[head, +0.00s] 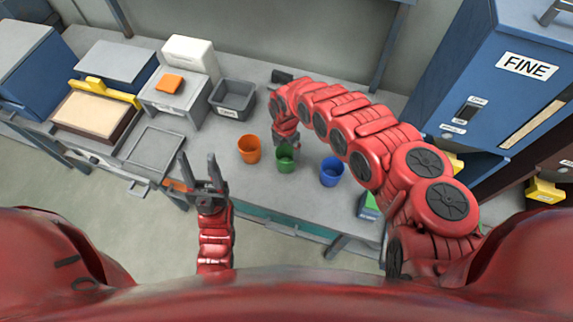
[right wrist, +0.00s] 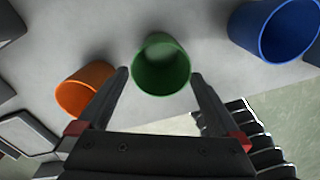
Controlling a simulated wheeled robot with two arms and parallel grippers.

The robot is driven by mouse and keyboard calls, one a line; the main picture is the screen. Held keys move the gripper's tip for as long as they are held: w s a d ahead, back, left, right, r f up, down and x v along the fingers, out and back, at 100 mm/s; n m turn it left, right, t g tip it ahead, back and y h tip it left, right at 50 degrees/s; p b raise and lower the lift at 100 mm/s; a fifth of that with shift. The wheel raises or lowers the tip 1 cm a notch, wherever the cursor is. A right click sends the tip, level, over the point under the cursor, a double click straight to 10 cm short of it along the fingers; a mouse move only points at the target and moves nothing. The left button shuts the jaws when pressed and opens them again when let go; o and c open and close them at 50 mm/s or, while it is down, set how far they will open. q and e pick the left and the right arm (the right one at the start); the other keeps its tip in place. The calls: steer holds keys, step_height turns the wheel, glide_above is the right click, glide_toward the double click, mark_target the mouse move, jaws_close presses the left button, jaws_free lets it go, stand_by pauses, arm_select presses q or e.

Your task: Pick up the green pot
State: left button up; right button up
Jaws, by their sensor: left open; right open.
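The green pot (head: 285,163) stands upright on the grey workbench, between the orange pot (head: 249,149) and the blue pot (head: 331,171). My right gripper (head: 286,146) is directly over the green pot, pointing down. In the right wrist view the green pot (right wrist: 161,65) shows just past the open fingertips (right wrist: 160,75), roughly centred between them; contact cannot be told. The orange pot (right wrist: 85,90) is close outside the left finger. My left gripper (head: 201,174) is open and empty, in front of the bench edge.
The blue pot (right wrist: 277,30) stands apart at the upper right in the right wrist view. A grey bin (head: 233,99) and an orange block (head: 169,83) on a grey box are further back. A tall blue FINE cabinet (head: 500,90) stands at right.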

mark_target(286, 158)
step_height(286, 158, down, 7)
steer(key=b, duration=0.3)
steer(key=shift+d+f+b, duration=0.1)
steer(key=shift+f+b, duration=0.05)
steer(key=shift+b, duration=0.2)
steer(key=c, duration=1.1)
steer(key=shift+r, duration=0.3)
